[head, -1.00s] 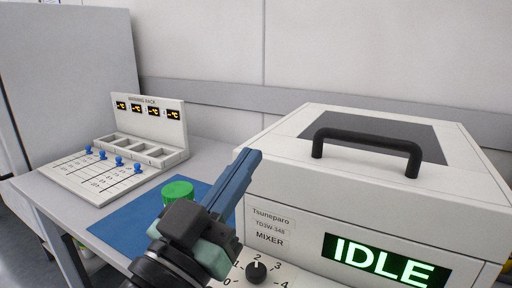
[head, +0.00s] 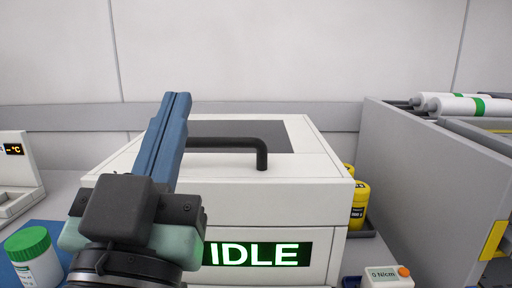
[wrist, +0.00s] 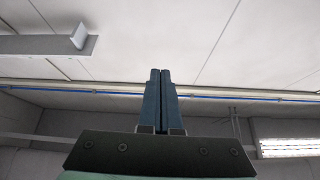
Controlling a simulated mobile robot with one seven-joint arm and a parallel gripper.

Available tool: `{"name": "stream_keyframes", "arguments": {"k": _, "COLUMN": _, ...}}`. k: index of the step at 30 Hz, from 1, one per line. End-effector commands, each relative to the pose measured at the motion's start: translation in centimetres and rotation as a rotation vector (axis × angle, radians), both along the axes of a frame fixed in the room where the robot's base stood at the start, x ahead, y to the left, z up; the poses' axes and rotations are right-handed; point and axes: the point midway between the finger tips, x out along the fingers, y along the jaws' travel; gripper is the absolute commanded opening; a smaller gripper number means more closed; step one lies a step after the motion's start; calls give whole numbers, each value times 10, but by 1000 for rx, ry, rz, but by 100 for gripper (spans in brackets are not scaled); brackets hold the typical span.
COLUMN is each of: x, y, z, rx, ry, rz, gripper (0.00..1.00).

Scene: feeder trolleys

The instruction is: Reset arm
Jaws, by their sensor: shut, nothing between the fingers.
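My gripper (head: 176,98) is raised in front of the mixer in the head view, its blue fingers pointing up and closed together. It holds nothing. In the wrist view the two fingers (wrist: 160,72) stand side by side against the ceiling, with only a thin line between them. My gripper and wrist hide the left front of the mixer (head: 310,205), including its name label and dial.
The mixer has a black handle (head: 225,143) and a green IDLE display (head: 258,254). A green-lidded white jar (head: 36,262) stands left on a blue mat. Yellow bottles (head: 359,205) and a grey partition (head: 425,170) are at the right. A white warming rack (head: 18,175) is at the left edge.

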Motion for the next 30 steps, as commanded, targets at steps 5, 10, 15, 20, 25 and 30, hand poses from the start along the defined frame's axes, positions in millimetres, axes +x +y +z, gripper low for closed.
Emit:
{"name": "stream_keyframes", "arguments": {"k": 5, "x": -16, "y": -53, "z": 53, "rx": -19, "ry": -151, "rz": -19, "gripper": 0}}
{"name": "stream_keyframes", "arguments": {"k": 10, "x": -38, "y": -81, "z": 100, "rx": -51, "ry": -262, "rz": -25, "gripper": 0}}
{"name": "stream_keyframes", "arguments": {"k": 15, "x": -36, "y": -78, "z": 138, "rx": -48, "ry": -253, "rz": -21, "gripper": 0}}
{"name": "stream_keyframes", "arguments": {"k": 20, "x": -36, "y": -78, "z": 181, "rx": -48, "ry": -252, "rz": -19, "gripper": 0}}
{"name": "stream_keyframes", "arguments": {"k": 25, "x": -36, "y": -77, "z": 235, "rx": -48, "ry": -251, "rz": -18, "gripper": 0}}
{"name": "stream_keyframes", "arguments": {"k": 30, "x": -36, "y": -77, "z": 288, "rx": -47, "ry": -251, "rz": -17, "gripper": 0}}
